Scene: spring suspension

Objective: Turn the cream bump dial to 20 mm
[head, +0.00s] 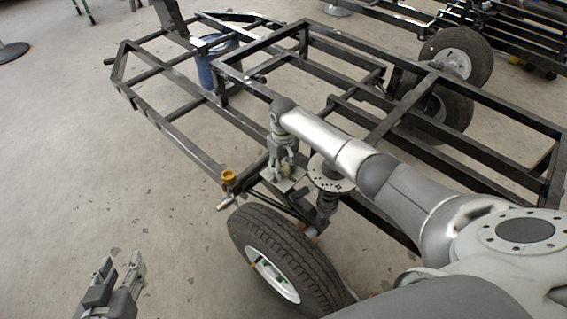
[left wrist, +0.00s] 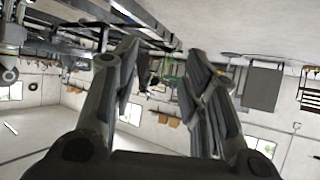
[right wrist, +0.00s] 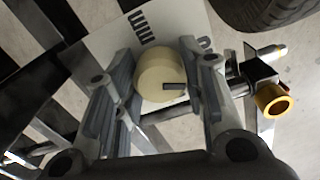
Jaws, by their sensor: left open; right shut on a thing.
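The cream bump dial (right wrist: 160,77) is a round knob with a dark pointer line at its lower right in the right wrist view. It sits on a pale plate (right wrist: 108,48) with dark markings, which also shows in the head view (head: 292,184). My right gripper (right wrist: 160,85) has its fingers on both sides of the dial and is shut on it. In the head view my right gripper (head: 281,172) hangs down over the plate and hides the dial. The scale numbers are not readable. My left gripper (head: 122,275) is open and empty over bare floor, low at the left; its fingers (left wrist: 160,70) show apart.
A black steel chassis frame (head: 190,140) surrounds the plate. A tyred wheel (head: 285,262) is just in front. A slotted round disc (head: 332,177) tops the suspension at right. Floor at left is clear.

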